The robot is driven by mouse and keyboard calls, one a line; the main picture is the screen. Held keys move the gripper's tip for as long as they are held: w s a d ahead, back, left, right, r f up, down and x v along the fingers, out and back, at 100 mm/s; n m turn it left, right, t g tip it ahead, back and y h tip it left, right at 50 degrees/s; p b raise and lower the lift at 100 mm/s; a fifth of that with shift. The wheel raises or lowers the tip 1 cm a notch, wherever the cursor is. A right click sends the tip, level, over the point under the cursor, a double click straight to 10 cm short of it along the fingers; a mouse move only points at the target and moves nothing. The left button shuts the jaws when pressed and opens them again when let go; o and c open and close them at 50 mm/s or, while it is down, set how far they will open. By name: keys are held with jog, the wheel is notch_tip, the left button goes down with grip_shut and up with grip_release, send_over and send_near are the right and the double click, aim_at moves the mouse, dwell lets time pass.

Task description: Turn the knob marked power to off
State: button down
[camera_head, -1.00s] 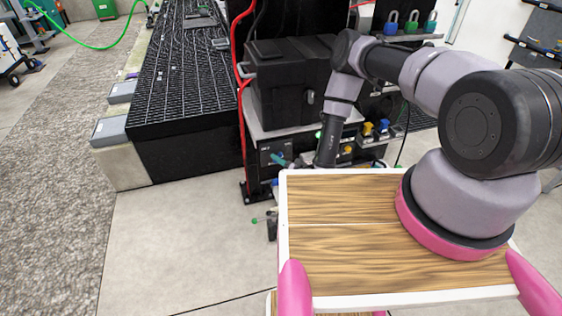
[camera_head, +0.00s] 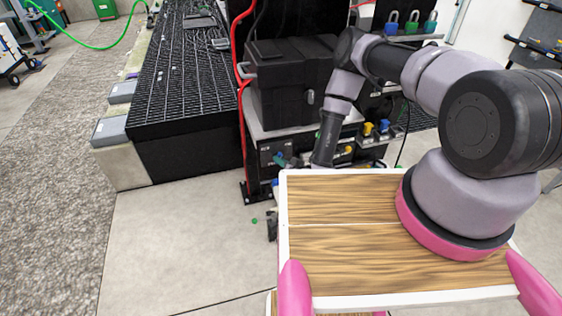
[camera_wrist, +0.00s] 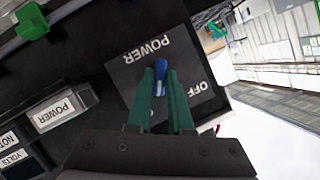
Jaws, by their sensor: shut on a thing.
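The blue power knob (camera_wrist: 160,72) sits on a grey plate (camera_wrist: 195,78) printed POWER and OFF, which appears upside down and tilted in the wrist view. My gripper (camera_wrist: 161,70) has its two green fingers closed around the knob, one on each side. The fingers hide part of the knob and of the plate; OFF is to the right of the fingers and POWER above and left. In the head view my gripper (camera_head: 284,160) is a small teal shape at the front of the dark panel, beyond the wooden top. The knob is too small there to make out.
A second POWER label (camera_wrist: 54,112) is on the panel at left in the wrist view, near a green part (camera_wrist: 31,22). A black case (camera_head: 290,85) stands above the panel. A red hose (camera_head: 240,100) hangs to its left. Open floor lies at front left.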

jog(key=shift+s+a+n+t+h, duration=0.15)
jog(key=shift+n+t+h, duration=0.2)
jog(key=shift+n+h, duration=1.05)
jog(key=shift+a+n+t+h, duration=0.1)
jog(key=shift+n+t+h, duration=0.5)
jog(key=shift+n, duration=1.4)
jog(key=shift+s+a+n+t+h, duration=0.1)
jog(key=shift+a+n+t+h, duration=0.05)
jog(key=shift+n+h, duration=1.35)
jog(key=shift+f+n, duration=0.1)
jog(key=shift+n, duration=0.3)
jog(key=c, duration=0.8)
grip_release()
jog(key=shift+w, duration=0.1)
